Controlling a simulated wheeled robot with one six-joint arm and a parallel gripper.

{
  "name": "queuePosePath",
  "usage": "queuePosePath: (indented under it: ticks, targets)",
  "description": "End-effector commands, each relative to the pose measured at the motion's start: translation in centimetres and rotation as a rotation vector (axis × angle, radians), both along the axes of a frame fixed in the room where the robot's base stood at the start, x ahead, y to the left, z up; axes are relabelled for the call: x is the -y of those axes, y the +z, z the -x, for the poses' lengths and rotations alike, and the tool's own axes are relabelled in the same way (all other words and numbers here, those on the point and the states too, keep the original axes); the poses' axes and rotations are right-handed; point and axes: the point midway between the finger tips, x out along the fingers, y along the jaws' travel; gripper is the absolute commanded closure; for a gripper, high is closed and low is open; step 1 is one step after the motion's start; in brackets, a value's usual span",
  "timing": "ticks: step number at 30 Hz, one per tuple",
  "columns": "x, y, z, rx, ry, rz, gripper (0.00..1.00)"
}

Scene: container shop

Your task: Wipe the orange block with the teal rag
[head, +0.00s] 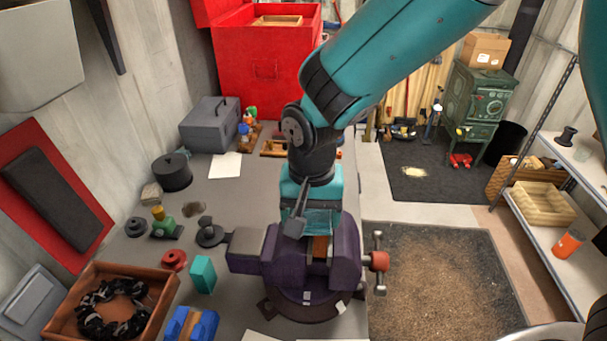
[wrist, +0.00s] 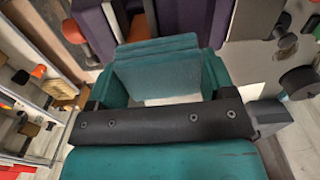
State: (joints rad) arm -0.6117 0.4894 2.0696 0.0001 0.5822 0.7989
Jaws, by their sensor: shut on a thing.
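My gripper (head: 308,214) is above the purple vise (head: 285,258), pointing down. In the wrist view, my gripper (wrist: 163,62) is shut on the teal rag (wrist: 158,72), which shows as folded layers between the teal fingers. In the head view the rag is hard to tell apart from the fingers. The orange block (head: 320,247) sits between the vise jaws, just below the fingers, with its upper part partly hidden. I cannot tell whether the rag touches it.
A teal upright block (head: 203,273), a red ring-like part (head: 174,260) and a blue item (head: 191,324) stand left of the vise. A brown tray (head: 155,318) holds a dark coiled thing. The vise handle (head: 379,262) sticks out at the right.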

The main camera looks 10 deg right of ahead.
Motion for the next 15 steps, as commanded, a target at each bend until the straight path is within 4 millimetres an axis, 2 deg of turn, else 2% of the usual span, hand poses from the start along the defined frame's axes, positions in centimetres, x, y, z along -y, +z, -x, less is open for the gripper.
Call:
queuePosePath:
  ticks: [2,5,15]
  targets:
    - [0.0,0.7,0.0,-0.001,-0.004,0.001,0.5]
    - [0.1,2.8,-0.1,0.001,-0.005,-0.002,0.5]
    - [0.3,5.7,-0.1,0.0,-0.009,-0.001,0.5]
